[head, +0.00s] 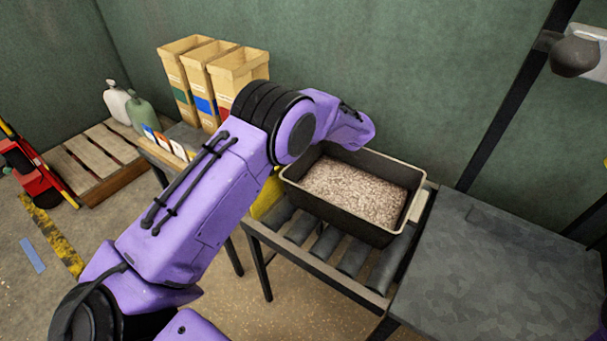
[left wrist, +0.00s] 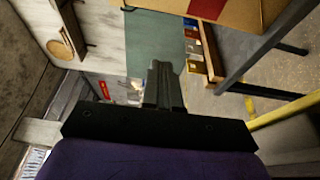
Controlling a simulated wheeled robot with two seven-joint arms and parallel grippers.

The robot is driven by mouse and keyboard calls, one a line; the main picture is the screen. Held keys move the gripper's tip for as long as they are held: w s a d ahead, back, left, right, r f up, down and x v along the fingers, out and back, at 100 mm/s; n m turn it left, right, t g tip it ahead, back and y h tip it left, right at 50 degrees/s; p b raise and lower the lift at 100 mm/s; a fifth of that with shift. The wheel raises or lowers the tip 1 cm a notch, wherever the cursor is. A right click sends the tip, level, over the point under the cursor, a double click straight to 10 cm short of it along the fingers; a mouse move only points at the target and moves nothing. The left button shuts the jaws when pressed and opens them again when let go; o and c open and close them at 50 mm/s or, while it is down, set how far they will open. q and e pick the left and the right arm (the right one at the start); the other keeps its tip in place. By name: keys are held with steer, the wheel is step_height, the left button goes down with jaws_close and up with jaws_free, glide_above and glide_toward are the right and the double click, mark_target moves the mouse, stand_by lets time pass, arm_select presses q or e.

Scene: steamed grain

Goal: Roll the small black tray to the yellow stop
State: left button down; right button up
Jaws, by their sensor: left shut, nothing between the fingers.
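The small black tray (head: 345,215) holds pale brown grain and sits upright on the roller conveyor. The yellow stop (head: 266,196) shows just left of the tray, partly hidden behind my left arm. The tray's left end is close to it; I cannot tell whether they touch. My left arm reaches across to the tray's far left side, and its gripper is hidden in the head view. In the left wrist view my left gripper (left wrist: 163,84) is shut and empty. My right gripper is not in view.
Bare rollers (head: 328,243) show in front of the tray. A dark table (head: 500,275) adjoins the conveyor at right. Tall cardboard boxes (head: 240,75) stand behind my left arm. A pallet (head: 100,150) with jugs is at the left. A dark post (head: 515,95) rises behind the table.

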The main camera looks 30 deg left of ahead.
arm_select(q)
steer(key=p, duration=0.1)
glide_above(289, 174)
steer(key=d, duration=0.4)
steer(key=f, duration=0.3)
steer(key=f+b, duration=0.1)
steer(key=f, duration=0.5)
steer(key=shift+w+d+f, duration=0.2)
steer(key=shift+d+f, duration=0.05)
steer(key=shift+f, duration=0.15)
steer(key=shift+a+f, duration=0.15)
steer(key=shift+w+a, duration=0.25)
steer(key=shift+a, duration=0.1)
